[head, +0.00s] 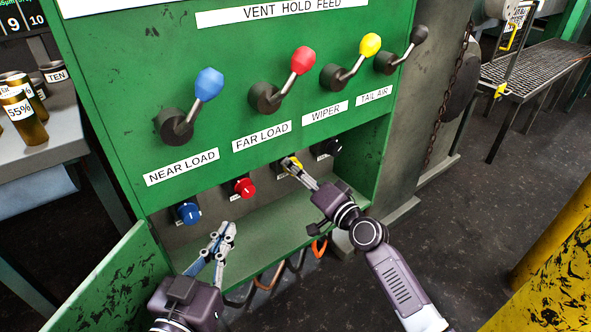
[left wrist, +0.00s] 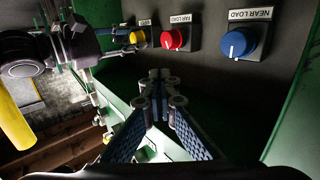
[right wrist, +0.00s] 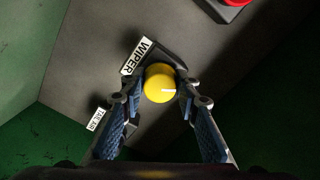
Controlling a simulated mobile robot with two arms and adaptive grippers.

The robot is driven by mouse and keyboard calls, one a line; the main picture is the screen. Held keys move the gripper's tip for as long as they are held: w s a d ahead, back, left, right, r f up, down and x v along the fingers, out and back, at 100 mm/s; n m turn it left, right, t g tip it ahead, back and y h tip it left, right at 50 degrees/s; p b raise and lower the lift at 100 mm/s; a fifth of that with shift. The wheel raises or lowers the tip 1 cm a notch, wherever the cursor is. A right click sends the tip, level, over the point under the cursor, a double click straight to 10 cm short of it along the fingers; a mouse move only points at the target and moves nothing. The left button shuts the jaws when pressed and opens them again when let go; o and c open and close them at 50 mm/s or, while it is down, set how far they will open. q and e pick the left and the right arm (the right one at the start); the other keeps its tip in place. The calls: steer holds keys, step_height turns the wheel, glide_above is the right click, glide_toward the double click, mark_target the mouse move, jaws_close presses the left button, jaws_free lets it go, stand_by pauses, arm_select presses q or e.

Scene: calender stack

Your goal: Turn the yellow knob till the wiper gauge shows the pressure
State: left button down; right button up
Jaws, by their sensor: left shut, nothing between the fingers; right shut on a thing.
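The yellow knob (head: 294,163) sits in the recess under the green panel, mostly covered by my right gripper (head: 291,168) in the head view. In the right wrist view the round yellow knob (right wrist: 159,84) with a white mark is beside the WIPER label (right wrist: 138,57). My right gripper's fingers are closed on both sides of it. It also shows in the left wrist view (left wrist: 137,37). My left gripper (head: 226,231) is shut and empty, in front of the recess and apart from the blue knob (head: 187,212). No wiper gauge is seen in these frames.
A red knob (head: 244,188) and a black knob (head: 329,148) flank the yellow one. Above are levers with blue (head: 209,83), red (head: 303,60), yellow (head: 370,44) and black tops. An open green door (head: 118,285) stands at lower left. Hooks hang below the recess.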

steer(key=m+p, duration=0.1)
steer(key=m, duration=0.4)
steer(key=shift+m, duration=0.3)
arm_select(q)
step_height(320, 180, down, 9)
steer(key=s+a+g+y, duration=0.1)
steer(key=s+a+g, duration=0.1)
steer(key=s+g, duration=0.1)
steer(key=shift+r+g+p, duration=0.2)
steer(key=shift+g+p, duration=0.1)
steer(key=shift+g, duration=0.5)
arm_select(e)
steer(key=shift+m, duration=0.6)
steer(key=o, duration=1.2)
steer(key=shift+c, duration=0.2)
arm_select(q)
steer(key=shift+d, duration=0.1)
arm_select(e)
steer(key=v, duration=1.2)
